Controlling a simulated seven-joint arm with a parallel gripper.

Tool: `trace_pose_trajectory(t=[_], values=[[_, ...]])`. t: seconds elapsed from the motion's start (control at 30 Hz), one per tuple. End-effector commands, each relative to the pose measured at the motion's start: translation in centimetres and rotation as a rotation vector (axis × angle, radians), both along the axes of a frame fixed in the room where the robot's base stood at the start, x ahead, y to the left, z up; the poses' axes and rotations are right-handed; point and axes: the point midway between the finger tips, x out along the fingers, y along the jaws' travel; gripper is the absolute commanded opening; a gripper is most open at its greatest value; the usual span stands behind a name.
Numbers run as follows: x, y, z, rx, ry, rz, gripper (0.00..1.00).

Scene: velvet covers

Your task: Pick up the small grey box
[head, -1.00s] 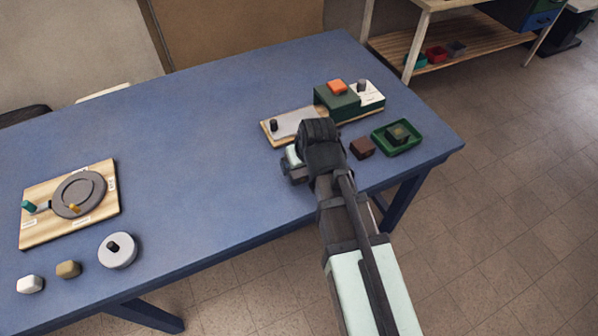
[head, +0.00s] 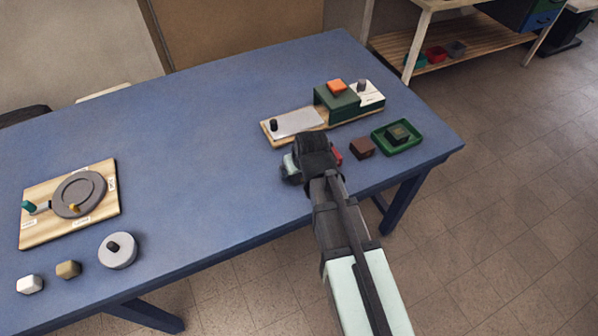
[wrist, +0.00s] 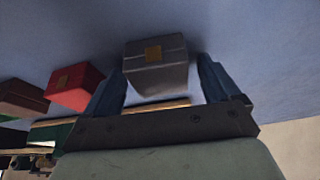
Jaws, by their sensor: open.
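The small grey box (wrist: 158,62) shows in the wrist view, with an orange-brown square on its near face. It lies between the two finger tips of my gripper (wrist: 162,84), with a gap visible on each side. My gripper is open and holds nothing. In the head view my gripper (head: 297,168) is low over the blue table (head: 190,120), near its front edge. The grey box is hidden there behind my gripper and wrist.
A red box (wrist: 76,86) sits just left of my gripper in the wrist view. In the head view a brown box (head: 362,147) and a green tray (head: 412,145) with a dark green box stand to the right. A wooden board (head: 268,135) with a metal plate lies behind.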

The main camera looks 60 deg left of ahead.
Motion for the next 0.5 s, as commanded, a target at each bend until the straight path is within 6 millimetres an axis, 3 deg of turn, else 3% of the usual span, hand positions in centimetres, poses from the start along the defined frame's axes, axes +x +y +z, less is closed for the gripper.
trace_pose_trajectory(t=[0.17,0.5], values=[[-0.01,-0.02,0.00,0.000,0.000,0.000,0.88],[-0.01,-0.03,0.02,0.000,0.000,0.000,0.56]])
